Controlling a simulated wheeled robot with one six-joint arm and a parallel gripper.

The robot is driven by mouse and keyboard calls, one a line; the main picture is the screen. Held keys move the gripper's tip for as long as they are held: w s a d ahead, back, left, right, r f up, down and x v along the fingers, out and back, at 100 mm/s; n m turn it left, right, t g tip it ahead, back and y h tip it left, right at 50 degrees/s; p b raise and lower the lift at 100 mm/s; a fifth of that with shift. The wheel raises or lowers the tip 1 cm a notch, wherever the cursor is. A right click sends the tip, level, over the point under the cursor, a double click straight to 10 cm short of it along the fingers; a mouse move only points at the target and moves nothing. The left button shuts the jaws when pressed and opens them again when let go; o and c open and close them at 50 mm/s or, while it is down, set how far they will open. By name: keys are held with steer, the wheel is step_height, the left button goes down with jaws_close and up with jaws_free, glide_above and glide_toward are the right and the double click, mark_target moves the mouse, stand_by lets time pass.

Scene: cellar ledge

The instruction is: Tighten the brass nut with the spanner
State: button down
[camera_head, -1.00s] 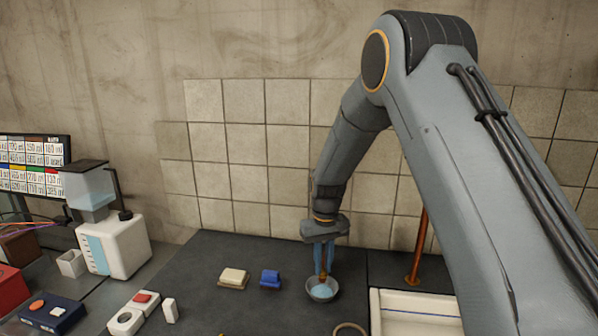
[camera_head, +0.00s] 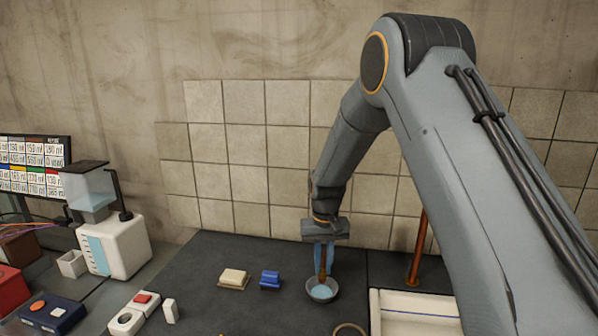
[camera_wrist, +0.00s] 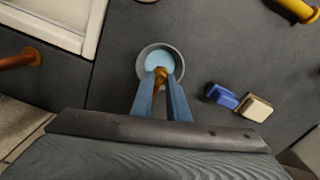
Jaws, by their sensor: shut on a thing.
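My gripper (camera_head: 324,266) points down over a small grey bowl (camera_head: 335,293) with pale blue contents. In the wrist view its two blue fingers (camera_wrist: 161,86) are shut on a slim orange-brown thing (camera_wrist: 160,74). The lower end of this thing is at or inside the bowl (camera_wrist: 142,66); whether it touches the contents I cannot tell. No spanner can be clearly made out. No brass nut can be clearly made out either. A copper pipe (camera_head: 417,250) with a flange at its foot stands right of the bowl; it also shows in the wrist view (camera_wrist: 16,61).
A blue block (camera_head: 270,279) and a cream block (camera_head: 233,278) lie left of the bowl. A white tray (camera_head: 376,310) is at right front. A yellow cylinder (camera_wrist: 298,9) shows in the wrist view. A white dispenser (camera_head: 115,245) stands at left. Dark counter between is clear.

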steer(key=shift+m, duration=0.4)
steer(key=c, duration=1.6)
jaws_free()
